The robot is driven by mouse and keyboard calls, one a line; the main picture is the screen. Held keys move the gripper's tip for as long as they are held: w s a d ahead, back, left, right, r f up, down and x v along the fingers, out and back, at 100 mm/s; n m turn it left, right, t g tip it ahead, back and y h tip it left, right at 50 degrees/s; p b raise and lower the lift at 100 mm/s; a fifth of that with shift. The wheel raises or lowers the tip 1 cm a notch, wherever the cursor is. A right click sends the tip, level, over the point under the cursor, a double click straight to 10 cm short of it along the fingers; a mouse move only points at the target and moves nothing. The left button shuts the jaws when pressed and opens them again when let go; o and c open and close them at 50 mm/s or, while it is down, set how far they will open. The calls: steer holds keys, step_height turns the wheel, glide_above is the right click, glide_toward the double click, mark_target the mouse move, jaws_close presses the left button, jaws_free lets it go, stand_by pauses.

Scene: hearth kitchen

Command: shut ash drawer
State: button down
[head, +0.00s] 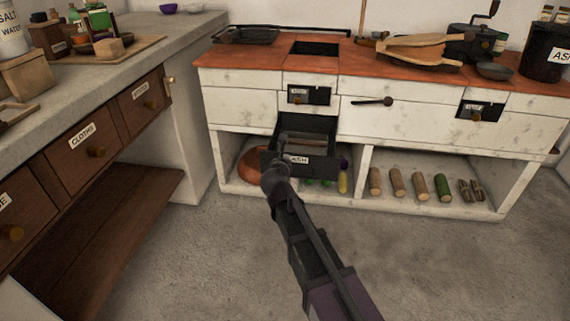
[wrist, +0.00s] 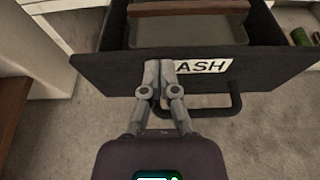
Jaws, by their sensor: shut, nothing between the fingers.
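The ash drawer (head: 318,165) is a dark metal drawer with a white label reading ASH. It stands pulled out from the white hearth front, and its inside shows from above. In the wrist view, the drawer front (wrist: 110,72) spans the upper part, with a dark bar handle below the label. My gripper (wrist: 160,64) is shut and empty. Its fingertips lie over the drawer front just left of the label; they look to be at or touching it. In the head view, my arm reaches up to the drawer and hides part of its front, including the fingertips.
The white hearth (head: 260,105) has a red-brown top with a pan, bellows and a grinder. Shelves below hold a brown round vessel (head: 252,165) and several logs (head: 420,185). A counter (head: 100,75) with wooden drawers stands at left. The grey floor in front is clear.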

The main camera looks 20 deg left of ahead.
steer(key=shift+w, duration=0.1)
stand_by(0.3)
glide_toward(297, 115)
steer(key=shift+w+a+r, duration=0.1)
steer(key=shift+w+r, duration=0.1)
steer(key=shift+w, duration=1)
steer(key=shift+w+a, duration=0.1)
steer(key=shift+w, duration=0.6)
steer(key=shift+w+r, duration=0.1)
steer(key=shift+s, duration=0.45)
steer(key=f+p+v, duration=0.1)
steer(key=p+v, duration=0.2)
steer(key=v, duration=1)
steer(key=shift+s, duration=0.5)
